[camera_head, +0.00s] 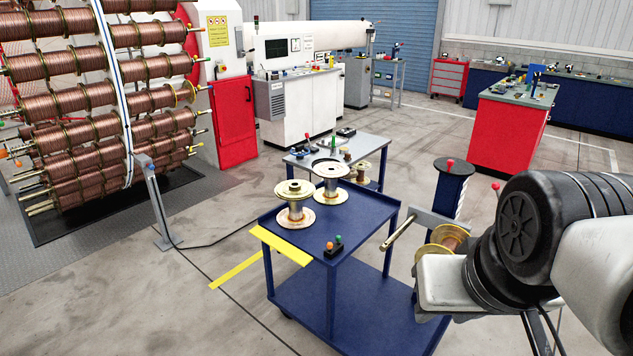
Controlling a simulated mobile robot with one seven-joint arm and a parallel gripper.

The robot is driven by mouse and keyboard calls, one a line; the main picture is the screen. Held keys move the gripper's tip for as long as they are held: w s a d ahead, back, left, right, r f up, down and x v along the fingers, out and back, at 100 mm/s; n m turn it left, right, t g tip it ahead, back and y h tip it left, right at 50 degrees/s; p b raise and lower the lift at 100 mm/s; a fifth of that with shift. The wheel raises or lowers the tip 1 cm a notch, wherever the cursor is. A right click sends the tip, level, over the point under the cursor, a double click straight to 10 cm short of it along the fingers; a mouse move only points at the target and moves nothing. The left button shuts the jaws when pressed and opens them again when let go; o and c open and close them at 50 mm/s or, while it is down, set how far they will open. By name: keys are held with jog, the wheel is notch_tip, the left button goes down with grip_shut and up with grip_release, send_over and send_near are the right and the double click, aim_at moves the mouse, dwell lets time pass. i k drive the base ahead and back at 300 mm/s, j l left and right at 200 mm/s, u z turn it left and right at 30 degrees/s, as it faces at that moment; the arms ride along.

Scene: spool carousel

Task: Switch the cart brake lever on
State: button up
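The blue cart (345,215) stands in front of me, with a top shelf and a lower shelf. A small black control block (333,250) with an orange knob and a green knob sits on its top, near the front edge. I cannot tell for sure whether one of these knobs is the brake lever, or its position. A red-knobbed lever (450,164) stands on a dark blue post right of the cart. My gripper (445,283) is at the lower right, beside the cart's right side. Its fingers are not clearly visible.
Two spools, one front (295,208) and one behind (332,184), stand on the cart. Another spool (448,238) and a rod (397,231) are close to my gripper. The floor at left is mostly open.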

aim_at(496, 186)
jog(key=u, duration=0.25)
jog(key=z, duration=1.1)
jog(key=i+l+u, duration=0.2)
jog(key=i+l, duration=0.15)
jog(key=i, duration=0.2)
jog(key=i+l+u, duration=0.2)
jog(key=i+l, duration=0.25)
jog(key=i, duration=0.05)
